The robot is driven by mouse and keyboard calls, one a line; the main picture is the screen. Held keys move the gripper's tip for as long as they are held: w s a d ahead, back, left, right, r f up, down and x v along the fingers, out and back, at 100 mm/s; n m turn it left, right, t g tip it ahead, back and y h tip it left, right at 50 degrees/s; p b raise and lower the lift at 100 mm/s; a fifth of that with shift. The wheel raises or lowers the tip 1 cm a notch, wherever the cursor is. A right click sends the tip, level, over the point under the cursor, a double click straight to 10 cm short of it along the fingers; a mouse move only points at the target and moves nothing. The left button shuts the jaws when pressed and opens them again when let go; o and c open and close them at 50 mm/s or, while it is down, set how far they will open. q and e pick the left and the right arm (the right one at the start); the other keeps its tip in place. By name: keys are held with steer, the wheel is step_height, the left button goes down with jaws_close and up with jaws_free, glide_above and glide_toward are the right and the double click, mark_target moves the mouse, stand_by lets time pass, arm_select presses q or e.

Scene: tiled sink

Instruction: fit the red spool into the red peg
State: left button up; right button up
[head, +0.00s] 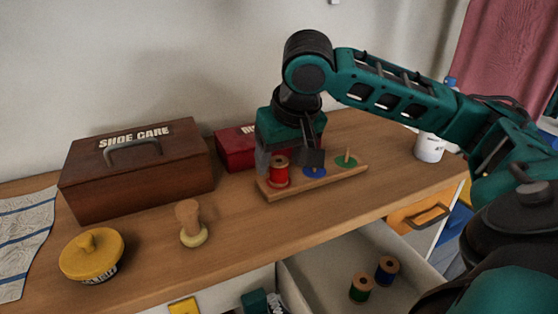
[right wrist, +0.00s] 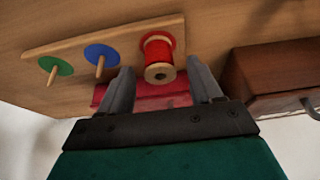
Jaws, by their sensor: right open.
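The red spool (head: 278,172) stands upright at the left end of a wooden peg board (head: 330,184), over the red peg's place. The red peg is hidden, so I cannot see directly how deep the spool sits on it. In the right wrist view the spool (right wrist: 158,50) shows its wooden end, and the board (right wrist: 130,38) is beneath it. My right gripper (head: 290,163) is open, with a finger on each side of the spool. In the right wrist view its fingers (right wrist: 160,70) stand apart from the spool. My left gripper is not in view.
The board's blue disc (head: 314,173) and green disc (head: 345,161) have bare pegs. A red box (head: 234,149) and a brown shoe care box (head: 138,172) stand behind and left. A brush (head: 190,224) and yellow tin (head: 92,254) are in front. The open drawer holds green (head: 361,288) and blue (head: 387,270) spools.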

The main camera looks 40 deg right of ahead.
steer(key=p+v, duration=0.3)
steer(key=v, duration=0.6)
steer(key=shift+r, duration=0.15)
steer(key=shift+s, duration=0.15)
steer(key=shift+a, duration=0.1)
